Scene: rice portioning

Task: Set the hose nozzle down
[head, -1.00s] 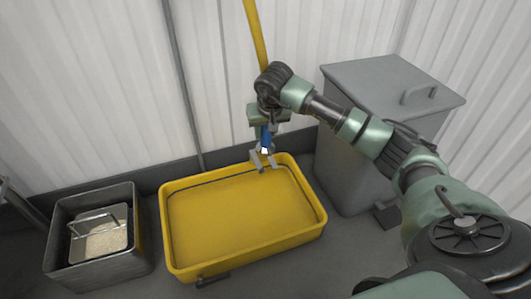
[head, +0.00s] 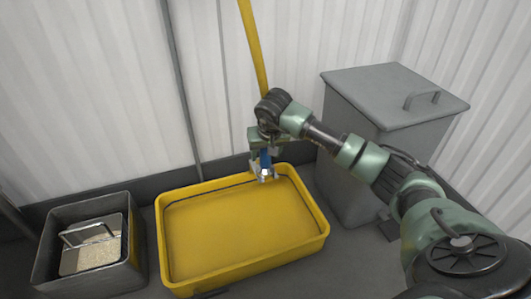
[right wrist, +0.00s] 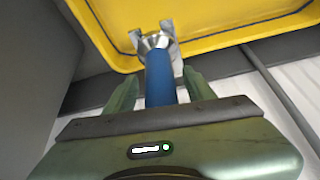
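The hose nozzle has a blue body (head: 265,159) and a silver tip, and it points down at the back rim of the yellow tub (head: 323,232). In the right wrist view the blue body (right wrist: 160,80) stands between my right gripper's two green fingers (right wrist: 161,85), with a narrow gap on each side. Its tip lies between two grey prongs (right wrist: 168,29) at the tub's rim. I cannot tell whether the prongs bear its weight. My right gripper (head: 264,158) is open around the nozzle. My left gripper is not in view.
A grey bin (head: 40,268) with a scoop (head: 85,232) and rice stands left of the tub. A tall grey lidded bin (head: 350,165) stands to the right. A yellow pipe or hose (head: 254,45) runs up the wall behind. The tub looks empty.

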